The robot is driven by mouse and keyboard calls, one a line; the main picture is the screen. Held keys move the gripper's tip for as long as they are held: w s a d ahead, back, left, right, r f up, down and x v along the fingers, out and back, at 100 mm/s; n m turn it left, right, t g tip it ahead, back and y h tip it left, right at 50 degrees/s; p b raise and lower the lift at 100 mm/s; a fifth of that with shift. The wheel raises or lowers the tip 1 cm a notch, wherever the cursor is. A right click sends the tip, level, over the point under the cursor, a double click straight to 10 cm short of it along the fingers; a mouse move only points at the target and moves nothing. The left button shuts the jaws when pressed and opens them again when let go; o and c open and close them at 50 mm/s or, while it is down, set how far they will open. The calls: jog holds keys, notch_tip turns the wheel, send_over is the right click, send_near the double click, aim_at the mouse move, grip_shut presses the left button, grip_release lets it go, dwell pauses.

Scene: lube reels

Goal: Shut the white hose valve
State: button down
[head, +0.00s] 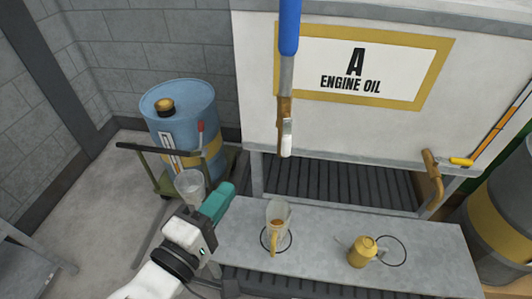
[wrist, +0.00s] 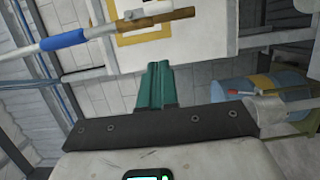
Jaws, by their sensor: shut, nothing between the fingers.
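A blue hose (head: 288,28) hangs at top centre, with a grey section and a brass-coloured valve end (head: 284,108). Its white lever (head: 287,135) lies roughly along the nozzle and points down. In the wrist view the hose (wrist: 70,38) crosses the upper left, with the valve end (wrist: 168,19) and white lever (wrist: 160,6) near the top edge. My gripper (head: 227,190), with teal fingers, is below and left of the valve, apart from it. It is shut and empty; its fingers also show in the wrist view (wrist: 158,70).
A clear jug (head: 279,212) with some amber content stands on the grey bench (head: 330,240) below the hose. A yellow oil can (head: 362,252) is to its right. A blue drum (head: 180,105) and clear funnel-like container (head: 189,184) are left.

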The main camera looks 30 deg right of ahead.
jog(key=p, duration=0.1)
send_near(287, 138)
jog(key=w+d+f, duration=0.2)
jog(key=w+d, duration=0.1)
jog(key=w, duration=0.2)
jog(key=shift+w+d+f, duration=0.1)
jog(key=shift+d, duration=0.4)
